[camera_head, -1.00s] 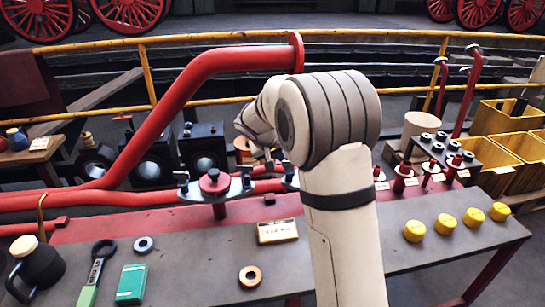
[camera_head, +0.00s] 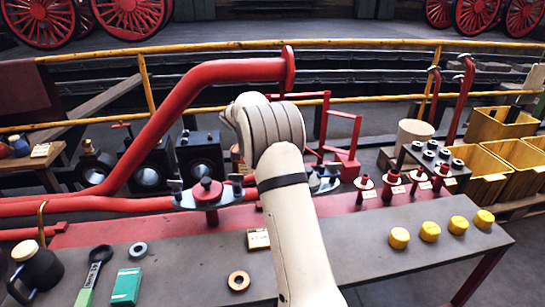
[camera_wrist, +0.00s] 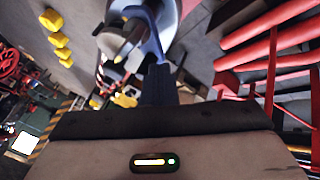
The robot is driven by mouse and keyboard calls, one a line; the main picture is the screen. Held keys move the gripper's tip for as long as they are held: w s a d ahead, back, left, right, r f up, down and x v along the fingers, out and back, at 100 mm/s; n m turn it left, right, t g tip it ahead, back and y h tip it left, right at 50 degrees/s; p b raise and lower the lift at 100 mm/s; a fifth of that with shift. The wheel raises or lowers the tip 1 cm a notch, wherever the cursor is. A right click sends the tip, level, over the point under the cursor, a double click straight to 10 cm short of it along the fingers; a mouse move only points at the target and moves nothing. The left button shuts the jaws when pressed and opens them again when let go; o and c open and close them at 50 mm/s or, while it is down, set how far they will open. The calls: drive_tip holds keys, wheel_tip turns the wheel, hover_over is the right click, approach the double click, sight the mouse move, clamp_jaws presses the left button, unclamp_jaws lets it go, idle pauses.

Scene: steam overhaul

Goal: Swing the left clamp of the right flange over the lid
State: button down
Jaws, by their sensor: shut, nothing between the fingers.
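The right flange (camera_head: 326,180) is mostly behind my arm in the head view; only its right edge and an upright clamp there show. Its left clamp and most of its lid are hidden in that view. In the wrist view a round grey metal part (camera_wrist: 170,12), likely this flange, lies beyond the fingers, with pale and blue-grey pieces on it that I cannot tell apart. My gripper (camera_wrist: 158,82) shows as dark fingers, shut and empty, close to this part; I cannot tell whether they touch. In the head view it is hidden behind my arm.
The left flange (camera_head: 207,192) stands left of my arm with clamps at its sides. A large red pipe (camera_head: 175,100) rises behind it. A red frame (camera_head: 345,160) stands behind the right flange.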

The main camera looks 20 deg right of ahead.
drive_tip(key=m+g+p, duration=0.1)
drive_tip(key=m, duration=0.1)
drive_tip(key=s+d+m+g+y+p, duration=0.1)
drive_tip(key=m+p, duration=0.1)
drive_tip(key=d+m+g+y+p, duration=0.1)
drive_tip(key=m+p, duration=0.1)
drive_tip(key=shift+s+d+r+m+g, duration=0.1)
drive_tip(key=shift+s+d+m+g, duration=0.1)
drive_tip(key=shift+m+g, duration=0.1)
drive_tip(key=shift+s, duration=0.15)
drive_tip(key=shift+s+d, duration=0.1)
drive_tip(key=shift+p, duration=0.3)
drive_tip(key=shift+w+r+p, duration=0.1)
drive_tip(key=shift+w+p, duration=0.35)
drive_tip(key=shift+w, duration=0.05)
drive_tip(key=w+a+r+p, duration=0.3)
drive_tip(key=w+r+p, duration=0.1)
drive_tip(key=w+r, duration=0.3)
drive_tip(key=shift+w+a+r+p, duration=0.25)
drive_tip(key=shift+w+r+p, duration=0.05)
drive_tip(key=shift+w, duration=0.1)
